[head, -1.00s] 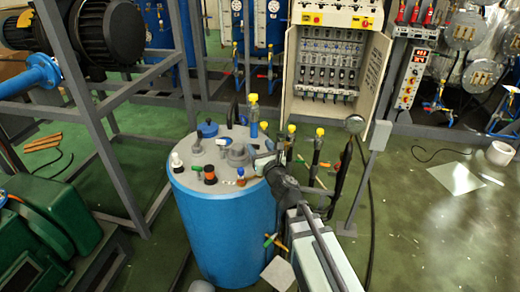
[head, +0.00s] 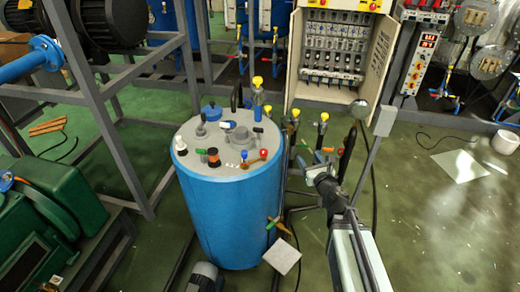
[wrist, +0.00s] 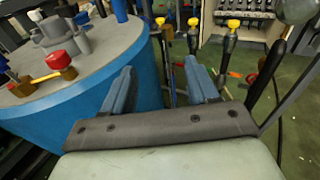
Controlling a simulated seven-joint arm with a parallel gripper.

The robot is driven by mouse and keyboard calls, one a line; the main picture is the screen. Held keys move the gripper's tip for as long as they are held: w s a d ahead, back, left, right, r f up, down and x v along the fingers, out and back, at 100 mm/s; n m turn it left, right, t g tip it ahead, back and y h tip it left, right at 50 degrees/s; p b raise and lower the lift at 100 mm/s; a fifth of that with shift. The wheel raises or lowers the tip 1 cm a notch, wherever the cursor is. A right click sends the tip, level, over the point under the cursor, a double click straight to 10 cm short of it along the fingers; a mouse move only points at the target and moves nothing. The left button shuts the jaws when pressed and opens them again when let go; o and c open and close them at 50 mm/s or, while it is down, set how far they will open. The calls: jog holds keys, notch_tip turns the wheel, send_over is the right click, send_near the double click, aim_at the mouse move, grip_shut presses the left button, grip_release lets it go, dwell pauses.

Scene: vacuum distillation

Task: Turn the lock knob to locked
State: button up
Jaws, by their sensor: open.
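The blue tank (head: 225,220) has a grey lid carrying several small fittings. They include a red knob on a brass fitting (head: 263,153), an orange-and-black knob (head: 213,156), a white knob (head: 181,143) and a blue cap (head: 211,112). I cannot tell which part is the lock knob. My gripper (wrist: 160,80) is open and empty, just right of the tank. In the wrist view its fingers are apart, with the tank wall and floor behind them. The red knob (wrist: 54,60) shows left of the fingers there, apart from them.
Yellow-capped valves (head: 322,122) on upright pipes stand right of the tank, close beyond my gripper. An open cabinet with switches (head: 335,50) is behind. A grey metal frame (head: 115,150) and green machine (head: 40,230) stand left. The floor at right is mostly clear.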

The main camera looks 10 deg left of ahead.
aim_at(261, 150)
jog(key=s+a+r+n+g+y, duration=0.2)
jog(key=s+a+n+g+y, duration=0.3)
jog(key=s+a+y, duration=0.25)
jog(key=x, duration=1.3)
jog(key=shift+w+f, duration=0.3)
jog(key=shift+c, duration=0.4)
jog(key=c, duration=0.9)
jog(key=shift+o, duration=0.2)
jog(key=shift+d+m+t+h, duration=0.1)
jog(key=shift+m+t+h, duration=0.5)
jog(key=shift+t+h, duration=0.35)
jog(key=shift+w+d+m+t+h, duration=0.1)
jog(key=shift+w+m+t+h, duration=0.1)
jog(key=shift+m+t+h, duration=0.7)
